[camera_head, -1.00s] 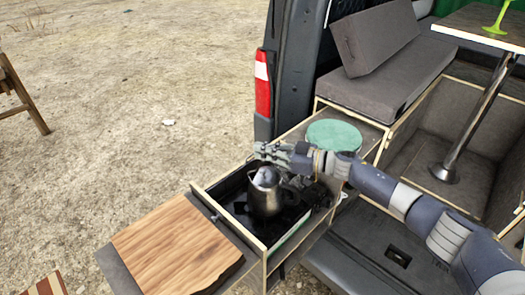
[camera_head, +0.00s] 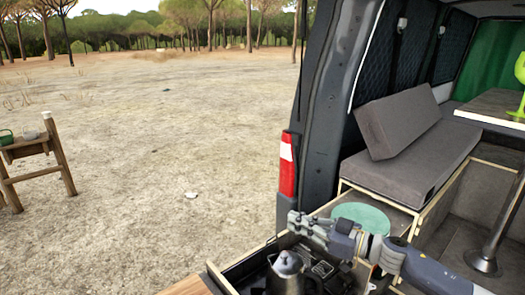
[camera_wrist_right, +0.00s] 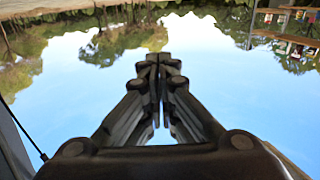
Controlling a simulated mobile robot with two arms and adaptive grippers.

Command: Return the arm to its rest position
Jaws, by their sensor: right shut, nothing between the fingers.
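My right gripper (camera_head: 300,222) is over the pull-out drawer at the van's tailgate, above and slightly right of a metal kettle (camera_head: 287,270). Its fingers are together and empty; they also show closed in the right wrist view (camera_wrist_right: 158,62), against sky and trees. The kettle stands in the drawer (camera_head: 262,250), apart from the gripper, its lower part cut off by the picture's bottom edge. My right arm comes in from the lower right. My left gripper is not in view.
A green round lid or plate (camera_head: 362,216) lies on the counter behind my right wrist. The grey bench cushion (camera_head: 410,165) and the van's rear pillar (camera_head: 325,110) stand beyond. A wooden table (camera_head: 28,147) is at far left. Open ground lies left of the van.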

